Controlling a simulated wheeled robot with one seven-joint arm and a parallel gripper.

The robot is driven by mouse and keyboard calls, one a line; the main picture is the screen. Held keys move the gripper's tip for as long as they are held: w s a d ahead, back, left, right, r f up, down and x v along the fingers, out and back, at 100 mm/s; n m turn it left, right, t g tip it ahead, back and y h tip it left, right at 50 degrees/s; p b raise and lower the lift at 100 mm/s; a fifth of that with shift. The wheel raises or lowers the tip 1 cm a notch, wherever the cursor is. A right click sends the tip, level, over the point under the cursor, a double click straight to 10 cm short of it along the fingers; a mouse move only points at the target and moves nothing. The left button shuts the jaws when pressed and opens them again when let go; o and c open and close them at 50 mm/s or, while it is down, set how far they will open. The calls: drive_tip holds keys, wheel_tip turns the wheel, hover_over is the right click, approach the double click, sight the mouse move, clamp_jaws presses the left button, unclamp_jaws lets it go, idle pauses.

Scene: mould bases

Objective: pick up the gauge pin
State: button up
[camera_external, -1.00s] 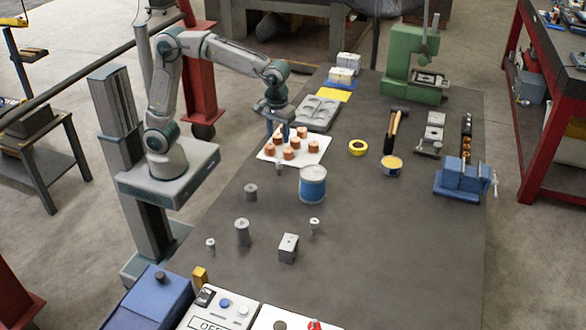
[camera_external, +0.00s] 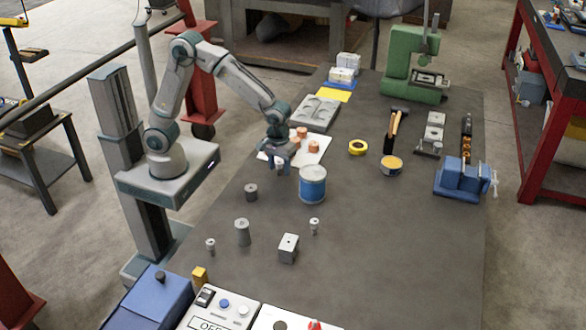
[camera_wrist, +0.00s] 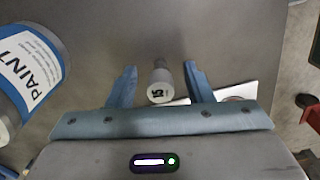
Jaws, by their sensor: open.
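A small pale grey upright pin with a dark number mark on its end stands between my fingers in the wrist view (camera_wrist: 160,86); I take it as the gauge pin. My gripper (camera_wrist: 158,88) is open, with one finger on each side of the pin and visible gaps between them. In the external view my gripper (camera_external: 280,163) is low over the table at the near edge of the white sheet, left of the paint can. The gripper mostly hides the pin in that view. Two similar small pins (camera_external: 210,246) (camera_external: 314,226) stand nearer the camera.
The blue paint can (camera_external: 312,187) stands close on the right; it also shows in the wrist view (camera_wrist: 25,75). Copper pieces sit on the white sheet (camera_external: 316,152) behind. Grey cylinders (camera_external: 251,193) (camera_external: 242,232) and a grey block (camera_external: 288,249) stand in front. The table's right front is clear.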

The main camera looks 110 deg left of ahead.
drive_tip(key=shift+f, duration=0.25)
clamp_jaws()
drive_tip(key=shift+r, duration=0.2)
